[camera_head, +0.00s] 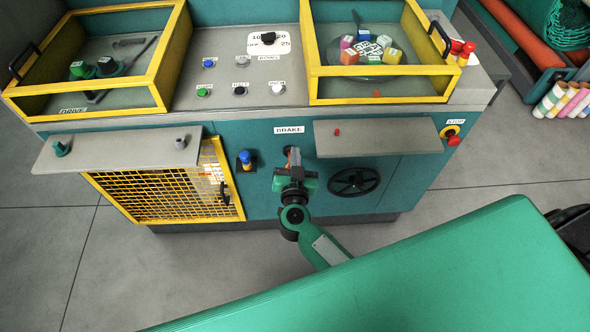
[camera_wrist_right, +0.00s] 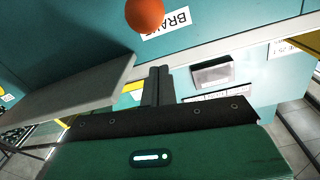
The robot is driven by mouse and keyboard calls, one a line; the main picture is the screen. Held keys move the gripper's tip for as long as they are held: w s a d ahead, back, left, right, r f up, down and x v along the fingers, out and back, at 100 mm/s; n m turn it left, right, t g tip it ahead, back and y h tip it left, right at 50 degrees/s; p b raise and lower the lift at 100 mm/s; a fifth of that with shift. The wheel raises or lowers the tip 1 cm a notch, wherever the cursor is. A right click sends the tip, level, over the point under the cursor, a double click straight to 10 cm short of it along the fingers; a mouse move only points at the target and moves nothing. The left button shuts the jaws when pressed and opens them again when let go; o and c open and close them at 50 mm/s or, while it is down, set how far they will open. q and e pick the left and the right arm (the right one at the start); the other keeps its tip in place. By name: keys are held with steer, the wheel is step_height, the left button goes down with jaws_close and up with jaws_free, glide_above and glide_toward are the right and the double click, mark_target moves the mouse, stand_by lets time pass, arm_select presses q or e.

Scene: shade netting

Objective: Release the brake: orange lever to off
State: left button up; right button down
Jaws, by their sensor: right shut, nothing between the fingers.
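The orange brake lever shows as a round orange knob (camera_wrist_right: 144,15) at the top of the right wrist view, beside the BRAKE label (camera_wrist_right: 166,23). In the head view only a small bit of the orange lever (camera_head: 288,151) shows below the BRAKE sign (camera_head: 289,129); my gripper hides most of it. My right gripper (camera_head: 294,158) is at the teal panel front, right by the lever. Its fingers (camera_wrist_right: 160,70) are shut together and empty, with a gap in the picture between them and the knob. The lever's off mark cannot be made out. My left gripper is not in view.
A grey shelf (camera_head: 379,137) juts out right of the lever, above a black handwheel (camera_head: 354,181). Another grey shelf (camera_head: 115,150) juts out at left, above a yellow mesh guard (camera_head: 165,184). A blue knob (camera_head: 246,160) stands left of my gripper. Yellow-framed bins top the console.

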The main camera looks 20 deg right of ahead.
steer(key=shift+s+a+f+b, duration=0.1)
steer(key=shift+a+f+b, duration=0.15)
steer(key=shift+f, duration=0.7)
steer(key=shift+s+a+f+b, duration=0.1)
steer(key=shift+a+f, duration=0.1)
steer(key=shift+f, duration=0.75)
